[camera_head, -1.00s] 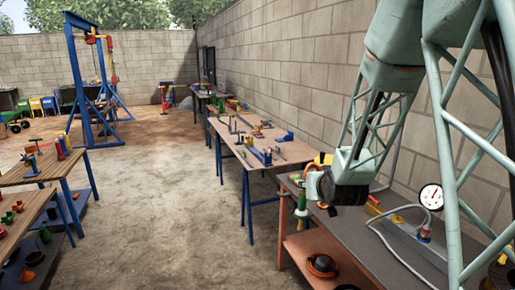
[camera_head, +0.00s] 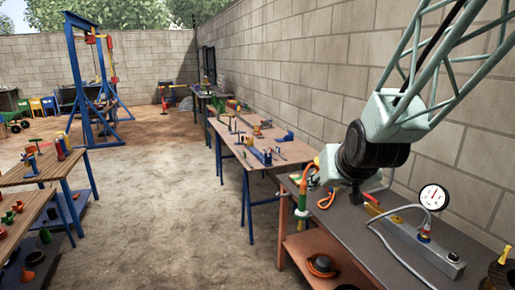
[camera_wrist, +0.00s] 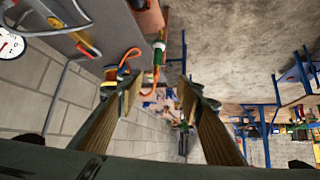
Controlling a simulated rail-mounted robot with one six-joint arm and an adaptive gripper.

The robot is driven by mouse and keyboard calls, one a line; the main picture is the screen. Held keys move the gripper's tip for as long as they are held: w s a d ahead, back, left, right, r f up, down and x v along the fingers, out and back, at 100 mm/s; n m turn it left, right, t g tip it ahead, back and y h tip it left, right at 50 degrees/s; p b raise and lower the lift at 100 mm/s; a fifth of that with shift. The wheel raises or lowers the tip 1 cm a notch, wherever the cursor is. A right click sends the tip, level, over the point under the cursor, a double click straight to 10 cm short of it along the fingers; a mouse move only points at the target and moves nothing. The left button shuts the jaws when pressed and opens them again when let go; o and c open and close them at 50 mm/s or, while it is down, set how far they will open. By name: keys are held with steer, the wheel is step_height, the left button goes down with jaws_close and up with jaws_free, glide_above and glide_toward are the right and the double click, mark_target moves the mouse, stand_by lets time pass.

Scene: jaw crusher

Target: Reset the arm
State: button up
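My gripper (camera_wrist: 158,84) is open in the wrist view, its two ridged fingers spread apart with nothing between them. In the head view my arm reaches in from the upper right, and its dark wrist is above the dark workbench (camera_head: 385,236) by the right wall; the fingers cannot be made out there. A green-handled tool with an orange cable (camera_head: 302,200) is at the bench's left edge.
A long table with tools (camera_head: 245,155) lies beyond. Wooden tables (camera_head: 35,172) are at the left. A blue gantry (camera_head: 75,75) stands at the back. The middle floor is clear.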

steer(key=s+r+g, duration=0.2)
steer(key=s+r, duration=0.1)
steer(key=s, duration=1.9)
steer(key=s+r+g, duration=0.3)
steer(key=s, duration=1.9)
steer(key=shift+d+g, duration=0.3)
steer(key=shift+c, duration=0.2)
steer(key=c, duration=0.4)
steer(key=shift+o, duration=0.2)
steer(key=shift+d, duration=0.15)
